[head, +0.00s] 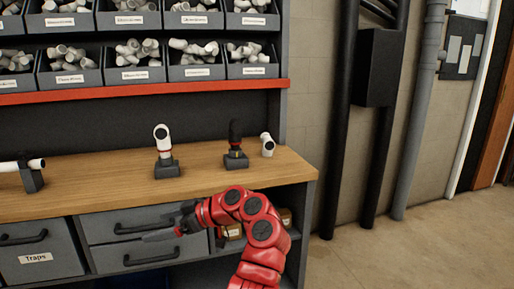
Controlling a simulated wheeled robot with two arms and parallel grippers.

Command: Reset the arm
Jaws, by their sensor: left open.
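My left arm (250,215) is red with dark round joint caps. It rises from the lower middle and bends left in front of the workbench. My left gripper (160,226) points left, in front of the drawer fronts and just below the bench's front edge. Its jaws are open, and I see nothing held between them. My right gripper is not in view.
The wooden workbench (90,190) carries a white fitting on a stand (163,145), a dark valve on a block (236,150), a loose white elbow (267,145) and a pipe holder (32,178). Labelled bins (133,75) stand above; drawers (38,258) below. Floor at right is clear.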

